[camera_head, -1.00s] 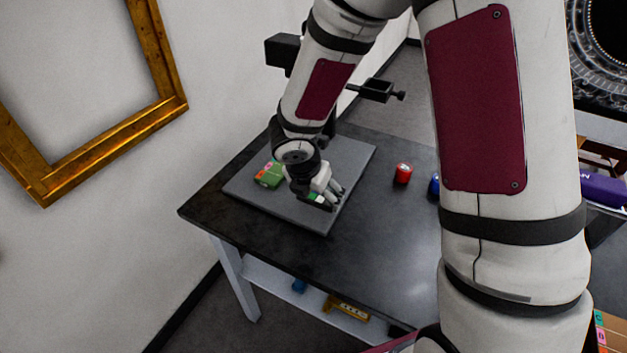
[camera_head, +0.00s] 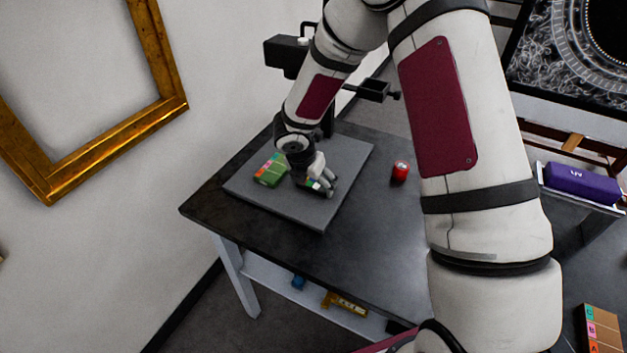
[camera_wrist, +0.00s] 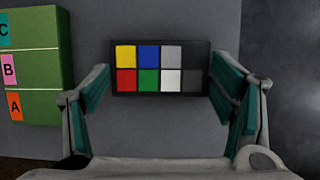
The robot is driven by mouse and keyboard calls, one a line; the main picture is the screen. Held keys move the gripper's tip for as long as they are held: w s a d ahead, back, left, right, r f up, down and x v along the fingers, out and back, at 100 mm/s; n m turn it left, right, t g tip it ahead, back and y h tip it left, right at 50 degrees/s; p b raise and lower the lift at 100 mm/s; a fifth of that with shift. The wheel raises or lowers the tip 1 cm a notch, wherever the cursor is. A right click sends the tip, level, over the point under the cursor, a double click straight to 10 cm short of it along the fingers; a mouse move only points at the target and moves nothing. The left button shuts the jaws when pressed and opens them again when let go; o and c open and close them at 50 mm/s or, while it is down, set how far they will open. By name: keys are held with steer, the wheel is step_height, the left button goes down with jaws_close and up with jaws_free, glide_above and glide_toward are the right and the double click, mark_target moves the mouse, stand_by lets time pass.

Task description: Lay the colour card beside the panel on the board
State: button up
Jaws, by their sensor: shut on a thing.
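The colour card (camera_wrist: 161,69) is a black rectangle with bright and grey squares, seen in the wrist view. My gripper (camera_head: 322,187) is shut on it, one finger at each short end. In the head view the card is mostly hidden by the fingers. The green panel (camera_head: 270,171) with lettered coloured labels lies on the grey board (camera_head: 345,152). In the wrist view the panel (camera_wrist: 38,75) is left of the card, with a gap of bare board between. The card is over the board; I cannot tell whether it touches.
The board lies on a dark table (camera_head: 385,225). A red can (camera_head: 400,171) stands right of the board. A black stand (camera_head: 287,52) rises at the back. A gilt frame (camera_head: 115,143) hangs on the left wall. A purple case (camera_head: 582,183) is at the right.

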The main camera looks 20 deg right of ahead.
steer(key=shift+f, duration=0.1)
steer(key=o, duration=1.3)
steer(key=s+d+r+m+h, duration=0.1)
steer(key=s+r+m, duration=0.35)
steer(key=r, duration=0.65)
steer(key=s+r+m, duration=0.3)
steer(key=s+r, duration=0.2)
steer(key=r, duration=0.5)
steer(key=s+r+m+y, duration=0.1)
steer(key=s+r+m, duration=0.3)
steer(key=s+m, duration=0.2)
steer(key=s+r+m+t+y, duration=0.1)
steer(key=s+r+m, duration=0.3)
steer(key=s+m, duration=0.3)
steer(key=s+r+m+t+y, duration=0.1)
steer(key=s+r+m+y, duration=0.1)
steer(key=s+r+m, duration=0.2)
steer(key=shift+s+a+m, duration=0.15)
steer(key=shift+s+m, duration=0.5)
steer(key=shift+s, duration=0.5)
steer(key=shift+s+a+m, duration=0.1)
steer(key=shift+s+m, duration=0.5)
steer(key=shift+s, duration=0.5)
